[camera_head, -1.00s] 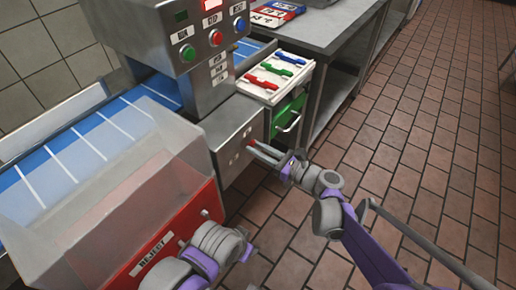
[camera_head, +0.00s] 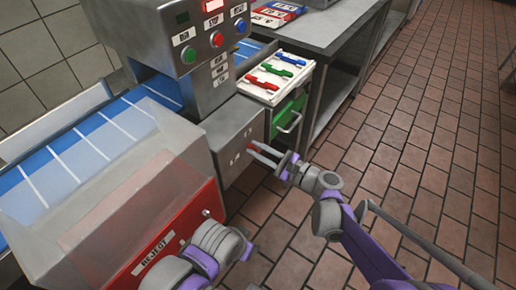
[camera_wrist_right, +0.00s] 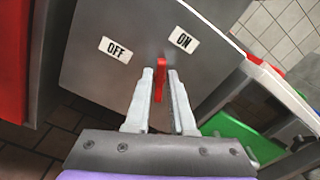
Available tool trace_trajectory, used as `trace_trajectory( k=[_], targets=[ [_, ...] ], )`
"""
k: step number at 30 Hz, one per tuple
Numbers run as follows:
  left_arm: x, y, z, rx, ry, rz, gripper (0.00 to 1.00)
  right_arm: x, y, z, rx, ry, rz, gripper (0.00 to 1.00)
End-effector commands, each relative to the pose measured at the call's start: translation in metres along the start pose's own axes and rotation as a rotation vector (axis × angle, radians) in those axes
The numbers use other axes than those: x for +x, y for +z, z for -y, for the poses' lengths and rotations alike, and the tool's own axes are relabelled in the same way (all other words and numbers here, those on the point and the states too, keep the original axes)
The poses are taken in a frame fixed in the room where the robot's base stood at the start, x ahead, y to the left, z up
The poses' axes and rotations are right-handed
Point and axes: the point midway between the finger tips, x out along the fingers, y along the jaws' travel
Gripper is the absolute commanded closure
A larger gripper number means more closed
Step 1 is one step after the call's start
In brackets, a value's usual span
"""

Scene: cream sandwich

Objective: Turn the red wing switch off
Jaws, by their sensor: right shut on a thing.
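The red wing switch (camera_wrist_right: 160,72) sticks out of the grey metal panel (camera_wrist_right: 105,75). In the right wrist view its upper end lies between the OFF label (camera_wrist_right: 115,49) and the ON label (camera_wrist_right: 184,39), nearer ON. My right gripper (camera_wrist_right: 166,95) is shut on the switch, with one finger on each side of it. In the head view the right gripper (camera_head: 265,152) reaches the side box of the machine (camera_head: 232,128), and the fingers partly hide the switch. My left gripper is not in view; only parts of my left arm show low in the picture.
A clear bin with a red REJECT front (camera_head: 165,240) stands left of the panel. The blue conveyor (camera_head: 70,160) runs behind it. A white tray with coloured handles (camera_head: 277,75) tops a green drawer (camera_head: 288,115) at the right. Tiled floor (camera_head: 420,150) lies open farther right.

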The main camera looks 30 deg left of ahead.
Motion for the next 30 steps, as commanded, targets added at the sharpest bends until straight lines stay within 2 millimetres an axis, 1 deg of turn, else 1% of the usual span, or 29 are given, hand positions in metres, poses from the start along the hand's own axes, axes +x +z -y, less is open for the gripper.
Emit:
trace_trajectory(
  k=[21,30],
  targets=[
    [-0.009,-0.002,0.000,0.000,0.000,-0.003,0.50,-0.001,-0.002,-0.004,-0.680,0.000,-0.001,1.00],
    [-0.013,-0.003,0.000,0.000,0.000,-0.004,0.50,-0.001,-0.003,-0.005,-0.922,0.000,-0.001,1.00]
  ],
)
